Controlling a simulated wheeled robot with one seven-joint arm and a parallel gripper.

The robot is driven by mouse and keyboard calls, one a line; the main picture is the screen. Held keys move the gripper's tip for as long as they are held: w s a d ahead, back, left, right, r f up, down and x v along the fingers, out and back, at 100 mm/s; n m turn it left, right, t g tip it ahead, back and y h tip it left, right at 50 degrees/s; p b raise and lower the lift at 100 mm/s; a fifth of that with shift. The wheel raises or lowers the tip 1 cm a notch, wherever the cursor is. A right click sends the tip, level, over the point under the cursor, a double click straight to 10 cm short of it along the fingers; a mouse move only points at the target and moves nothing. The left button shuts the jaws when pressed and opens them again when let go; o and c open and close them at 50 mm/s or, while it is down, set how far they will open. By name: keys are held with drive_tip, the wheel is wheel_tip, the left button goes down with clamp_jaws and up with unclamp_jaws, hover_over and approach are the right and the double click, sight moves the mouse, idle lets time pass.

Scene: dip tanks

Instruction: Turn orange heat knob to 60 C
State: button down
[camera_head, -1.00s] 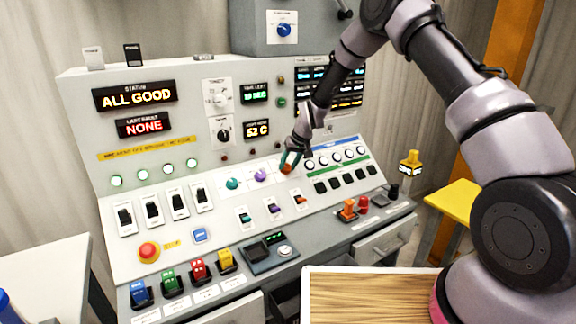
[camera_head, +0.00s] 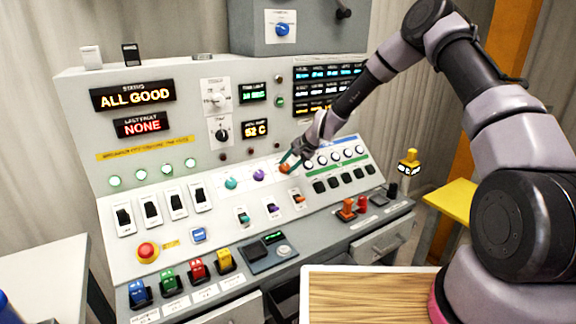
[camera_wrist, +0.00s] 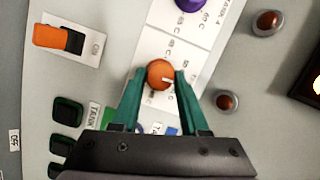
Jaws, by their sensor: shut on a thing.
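The orange heat knob (camera_head: 285,168) is on the sloped panel, right of the purple knob (camera_head: 259,175) and the teal knob (camera_head: 231,183). In the wrist view the orange knob (camera_wrist: 160,73) sits between the green fingertips of my gripper (camera_wrist: 160,82), with a pale pointer mark on its right side. My gripper (camera_head: 290,160) is shut on it in the head view too. The scale print around it is partly covered by the fingers and too small to read. A small display (camera_head: 256,129) above reads about 52 C.
An orange rocker switch (camera_wrist: 58,39) and a purple knob (camera_wrist: 190,4) lie near the gripper in the wrist view. Two red-brown round lamps (camera_wrist: 268,22) are to the right. White-ringed round controls (camera_head: 335,156) and black switches (camera_head: 333,184) crowd the panel's right side.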

drive_tip(key=m+t, duration=0.1)
drive_tip(key=m, duration=0.5)
drive_tip(key=shift+s+d+f+y, duration=0.1)
drive_tip(key=shift+y, duration=0.3)
idle(0.3)
drive_tip(key=shift+c, duration=2.1)
unclamp_jaws()
drive_tip(key=v, duration=1)
drive_tip(key=shift+s+d+r, duration=0.2)
drive_tip(key=shift+s+r, duration=0.05)
drive_tip(key=shift+s, duration=0.05)
